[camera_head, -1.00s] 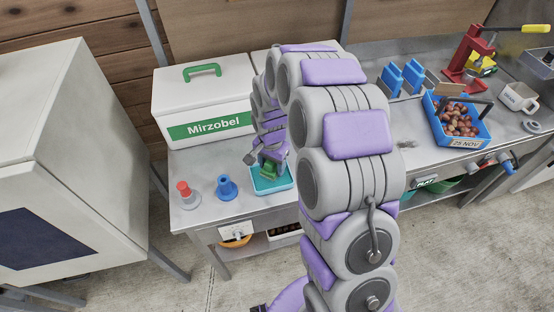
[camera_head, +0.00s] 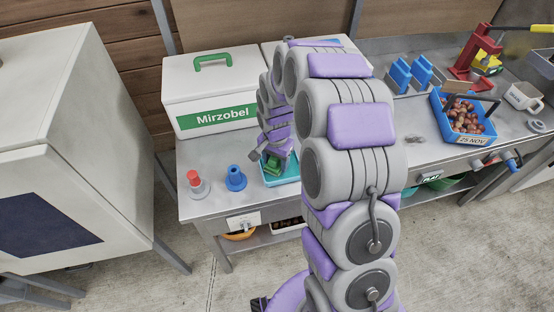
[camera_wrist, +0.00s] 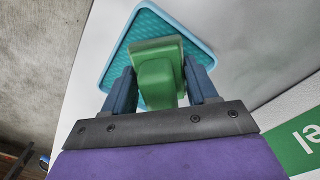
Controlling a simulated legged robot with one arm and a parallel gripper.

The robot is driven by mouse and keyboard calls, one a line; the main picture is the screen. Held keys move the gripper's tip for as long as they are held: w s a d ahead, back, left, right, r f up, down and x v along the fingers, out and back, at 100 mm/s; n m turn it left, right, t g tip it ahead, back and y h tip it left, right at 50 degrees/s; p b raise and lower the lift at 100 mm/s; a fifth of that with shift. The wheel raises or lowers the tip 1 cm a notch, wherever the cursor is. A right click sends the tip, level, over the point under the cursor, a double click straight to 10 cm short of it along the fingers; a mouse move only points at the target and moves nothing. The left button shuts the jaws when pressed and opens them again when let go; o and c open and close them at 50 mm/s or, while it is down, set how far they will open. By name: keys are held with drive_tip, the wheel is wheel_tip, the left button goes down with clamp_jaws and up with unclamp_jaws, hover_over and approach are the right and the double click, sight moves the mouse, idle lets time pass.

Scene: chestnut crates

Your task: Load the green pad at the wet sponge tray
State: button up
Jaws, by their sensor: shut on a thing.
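The green pad (camera_wrist: 158,78) is a block with a wider, paler green plate at its far end; it also shows small in the head view (camera_head: 272,166). My gripper (camera_wrist: 160,88) is shut on it, with one dark blue finger on each side. The wet sponge tray (camera_wrist: 118,62) is a shallow teal tray with a textured floor and a light blue rim, on the metal table. In the head view my gripper (camera_head: 274,154) is at the tray (camera_head: 292,174), with the pad over its left part. I cannot tell whether the pad touches the tray floor.
A blue peg-like piece (camera_head: 236,180) and a red-topped grey one (camera_head: 197,184) stand left of the tray. A white box labelled Mirzobel (camera_head: 205,88) stands behind. A blue crate of chestnuts (camera_head: 440,118) is at the right. My arm hides the table's middle.

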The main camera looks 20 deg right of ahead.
drive_tip(key=shift+d+f, duration=0.15)
drive_tip(key=shift+d, duration=0.6)
drive_tip(key=shift+d+f, duration=0.1)
drive_tip(key=shift+d, duration=0.65)
drive_tip(key=shift+a+f, duration=0.15)
drive_tip(key=shift+a, duration=1.05)
drive_tip(key=shift+d, duration=1)
drive_tip(key=shift+a, duration=0.9)
drive_tip(key=shift+d, duration=0.65)
